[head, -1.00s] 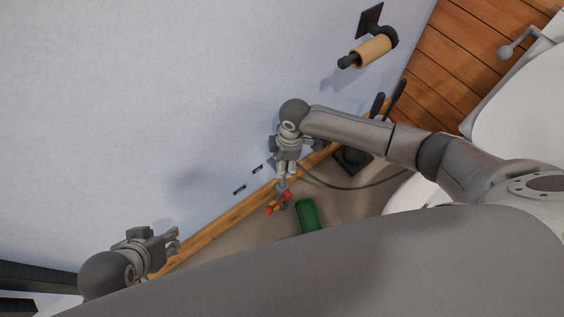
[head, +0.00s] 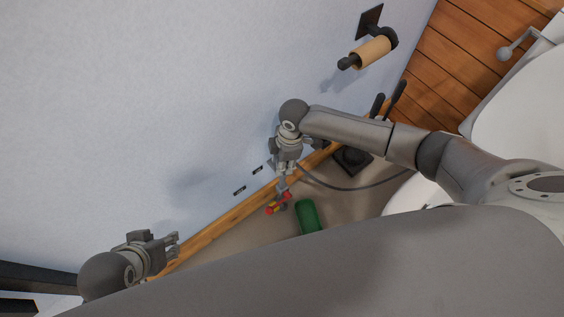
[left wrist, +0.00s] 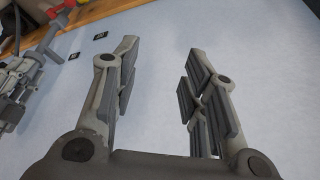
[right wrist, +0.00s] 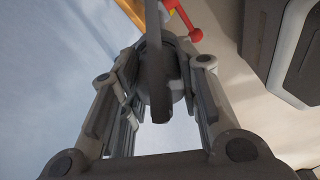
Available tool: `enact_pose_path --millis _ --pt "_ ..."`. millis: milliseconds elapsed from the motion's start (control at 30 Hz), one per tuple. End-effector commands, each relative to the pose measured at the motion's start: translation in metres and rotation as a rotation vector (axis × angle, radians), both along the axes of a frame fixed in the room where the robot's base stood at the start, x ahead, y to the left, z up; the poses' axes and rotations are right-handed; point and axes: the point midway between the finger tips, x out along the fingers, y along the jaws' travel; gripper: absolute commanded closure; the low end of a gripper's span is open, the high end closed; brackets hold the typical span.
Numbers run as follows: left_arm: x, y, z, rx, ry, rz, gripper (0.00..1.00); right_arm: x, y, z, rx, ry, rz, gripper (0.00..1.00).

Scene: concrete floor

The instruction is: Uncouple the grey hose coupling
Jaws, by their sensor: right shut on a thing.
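The grey hose coupling (right wrist: 172,78) sits between the fingers of my right gripper (right wrist: 164,92), which is shut on it. A dark strip, perhaps the hose, crosses in front of it in the right wrist view. In the head view my right gripper (head: 286,171) points down at the wall's foot, and the coupling (head: 283,186) shows small below it, just above a valve with red handle ends (head: 286,196). A grey hose (head: 345,187) curves away to the right. My left gripper (head: 176,243) is empty beside the wall at lower left; its fingers stand apart in the left wrist view (left wrist: 162,85).
A green cylinder (head: 309,215) lies on the floor right of the valve. A wooden baseboard (head: 215,230) runs along the wall. A dark stand with handles (head: 353,160) is farther right.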

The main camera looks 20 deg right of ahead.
Motion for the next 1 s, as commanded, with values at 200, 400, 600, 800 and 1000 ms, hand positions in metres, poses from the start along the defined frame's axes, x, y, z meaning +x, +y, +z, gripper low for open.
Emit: enact_pose_path --millis 200,400,600,800,1000 --pt "-0.008 0.002 -0.002 0.006 0.032 0.003 0.6 0.001 0.0 0.0 -0.001 0.0 0.107 1.0" --pt "-0.013 0.003 -0.003 0.01 0.055 0.005 0.6 0.001 0.0 0.0 -0.001 0.001 0.32 1.0" --pt "-0.01 0.003 -0.003 0.009 0.044 0.004 0.6 0.001 0.0 0.0 -0.001 0.001 0.428 1.0" --pt "-0.009 0.003 -0.002 0.008 0.039 0.004 0.6 0.001 0.0 0.0 -0.001 0.001 0.429 1.0" --pt "-0.007 0.002 -0.002 0.006 0.028 0.004 0.6 0.001 0.0 0.0 -0.001 0.001 0.503 1.0"
